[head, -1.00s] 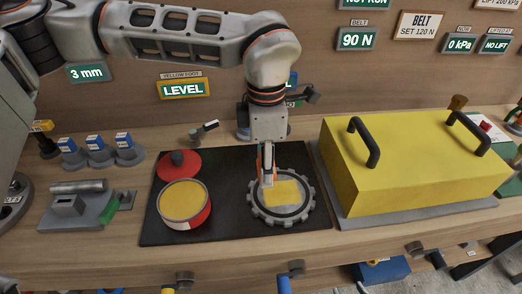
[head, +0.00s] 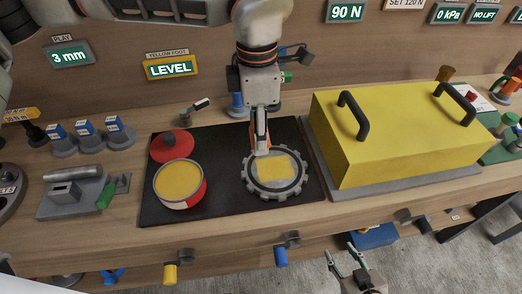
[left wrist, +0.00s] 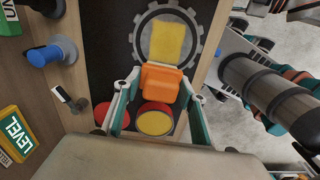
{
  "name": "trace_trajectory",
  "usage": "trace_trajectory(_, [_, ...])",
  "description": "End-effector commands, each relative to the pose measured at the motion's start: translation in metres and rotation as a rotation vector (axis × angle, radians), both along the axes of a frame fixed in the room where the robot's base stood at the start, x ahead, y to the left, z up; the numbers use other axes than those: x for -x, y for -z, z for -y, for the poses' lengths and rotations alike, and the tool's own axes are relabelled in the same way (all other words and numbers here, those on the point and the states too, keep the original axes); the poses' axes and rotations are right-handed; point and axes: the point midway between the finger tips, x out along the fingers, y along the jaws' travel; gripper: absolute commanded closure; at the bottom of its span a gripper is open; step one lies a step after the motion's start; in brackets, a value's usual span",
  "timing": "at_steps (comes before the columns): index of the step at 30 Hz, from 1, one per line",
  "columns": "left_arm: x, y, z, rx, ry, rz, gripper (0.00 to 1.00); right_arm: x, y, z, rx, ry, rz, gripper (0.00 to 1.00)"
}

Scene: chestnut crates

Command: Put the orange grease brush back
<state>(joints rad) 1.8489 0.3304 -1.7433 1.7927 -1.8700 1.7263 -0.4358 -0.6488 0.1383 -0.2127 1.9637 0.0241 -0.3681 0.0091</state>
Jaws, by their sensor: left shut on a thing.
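My left gripper (head: 261,145) comes down over the grey gear (head: 248,187). It is shut on the orange grease brush (left wrist: 160,82), which shows clearly between the fingers in the left wrist view. In the head view the brush is mostly hidden by the fingers, and I cannot tell whether it touches the gear. A yellow patch (head: 274,168) covers the middle of the gear. The red tin (head: 188,203) of yellow grease stands open to the left, with its red lid (head: 168,147) behind it. My right gripper (head: 341,257) is open and empty, low in front of the bench.
A black mat (head: 222,208) lies under the gear and tin. A large yellow cover (head: 400,140) with black handles stands close on the right. A blue knob-like fixture (head: 237,107) stands behind the mat. Blue-topped blocks (head: 86,127) and a grey fixture (head: 62,198) stand left.

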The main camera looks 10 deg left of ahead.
Motion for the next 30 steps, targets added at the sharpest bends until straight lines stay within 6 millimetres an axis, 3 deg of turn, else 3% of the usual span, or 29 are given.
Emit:
trace_trajectory(8, [-0.022, -0.016, -0.016, -0.008, 0.212, 0.007, 0.79, 0.000, -0.003, 0.000, 0.000, 0.001, 0.001, 0.60])
trace_trajectory(30, [-0.092, -0.081, -0.089, -0.013, 1.173, -0.001, 0.79, -0.001, -0.010, 0.001, 0.001, -0.001, 0.003, 0.60])
